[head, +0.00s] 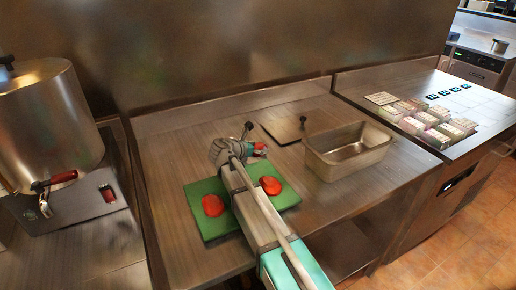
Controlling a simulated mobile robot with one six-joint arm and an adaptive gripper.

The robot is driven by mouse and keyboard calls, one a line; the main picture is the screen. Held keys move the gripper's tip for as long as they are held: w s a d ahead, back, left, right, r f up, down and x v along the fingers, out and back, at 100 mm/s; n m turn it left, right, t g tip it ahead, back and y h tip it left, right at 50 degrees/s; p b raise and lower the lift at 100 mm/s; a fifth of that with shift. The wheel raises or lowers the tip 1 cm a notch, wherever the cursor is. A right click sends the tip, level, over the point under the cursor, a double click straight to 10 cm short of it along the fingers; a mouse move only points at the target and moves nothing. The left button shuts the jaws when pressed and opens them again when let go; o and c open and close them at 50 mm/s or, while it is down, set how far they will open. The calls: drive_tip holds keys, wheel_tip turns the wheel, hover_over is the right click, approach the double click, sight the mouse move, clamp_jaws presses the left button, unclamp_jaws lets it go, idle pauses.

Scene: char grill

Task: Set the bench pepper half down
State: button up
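A green cutting board (208,229) lies on the steel bench. One red pepper half (212,205) lies on its left side. Another red pepper half (271,185) lies toward its right side, close beside my arm. My arm reaches across the board and covers its middle. My gripper (248,136) is beyond the board's far edge, above or near the bench. A small patch of red (260,147) shows beside my gripper; I cannot tell whether it is a held pepper half. The fingers are too small and overlapped to tell open from shut.
An open metal pan (318,158) stands right of my gripper. A large steel pot (50,115) is at left. Several small packs (440,138) sit on the right counter. The bench's front left is clear.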

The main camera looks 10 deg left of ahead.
drive_tip(key=shift+o, duration=0.4)
drive_tip(key=shift+r, duration=0.15)
drive_tip(key=shift+r+p, duration=0.1)
drive_tip(key=shift+p, duration=0.2)
drive_tip(key=p+v, duration=0.4)
drive_tip(key=v, duration=0.8)
drive_tip(key=shift+r, duration=0.1)
